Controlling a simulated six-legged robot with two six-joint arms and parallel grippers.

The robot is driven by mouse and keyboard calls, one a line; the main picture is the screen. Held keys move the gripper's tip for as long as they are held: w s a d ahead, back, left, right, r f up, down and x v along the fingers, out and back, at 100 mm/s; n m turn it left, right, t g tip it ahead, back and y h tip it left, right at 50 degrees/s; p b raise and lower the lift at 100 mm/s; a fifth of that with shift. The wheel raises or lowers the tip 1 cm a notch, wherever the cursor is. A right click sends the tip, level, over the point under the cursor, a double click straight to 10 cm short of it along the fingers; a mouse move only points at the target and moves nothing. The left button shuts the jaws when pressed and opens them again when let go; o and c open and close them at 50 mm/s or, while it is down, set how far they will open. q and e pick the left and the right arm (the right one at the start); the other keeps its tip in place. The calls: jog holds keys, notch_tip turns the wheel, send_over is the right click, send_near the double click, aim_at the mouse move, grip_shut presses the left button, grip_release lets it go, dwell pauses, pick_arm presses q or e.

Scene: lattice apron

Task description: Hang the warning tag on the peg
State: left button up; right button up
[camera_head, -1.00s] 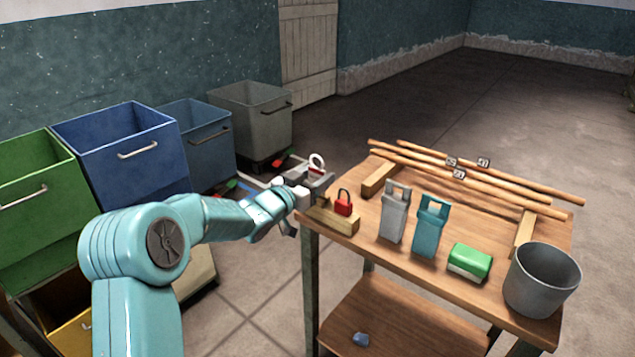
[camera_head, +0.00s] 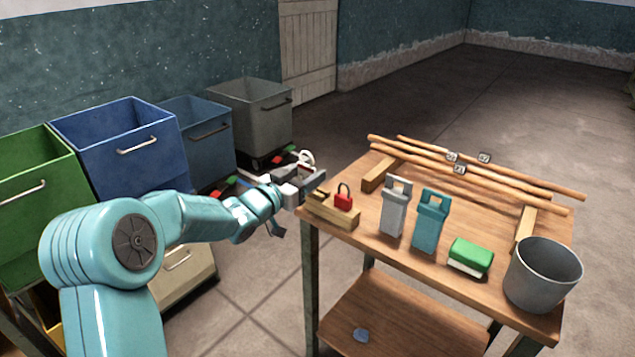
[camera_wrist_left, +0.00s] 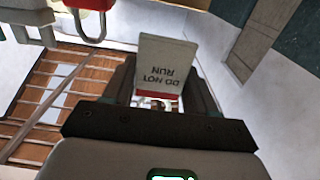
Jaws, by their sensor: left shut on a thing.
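My left gripper (camera_head: 313,182) is shut on the warning tag, just above the left corner of the wooden table. In the head view the tag is hard to make out against the gripper. A wooden block (camera_head: 333,214) at the table's left corner bears a small brass-coloured piece (camera_head: 320,194), perhaps the peg, and a red padlock (camera_head: 343,202). My right gripper is not in view.
A grey holder (camera_head: 396,208), a teal holder (camera_head: 430,222), a green-and-white block (camera_head: 470,257) and a grey bucket (camera_head: 542,275) stand on the table (camera_head: 365,240). Wooden poles (camera_head: 480,180) lie at its back. Bins (camera_head: 120,150) line the left.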

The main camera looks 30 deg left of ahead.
aim_at(306, 175)
pick_arm(q)
jog(key=shift+s+a+b, duration=0.15)
jog(key=shift+s+b, duration=0.3)
jog(key=shift+s, duration=1.75)
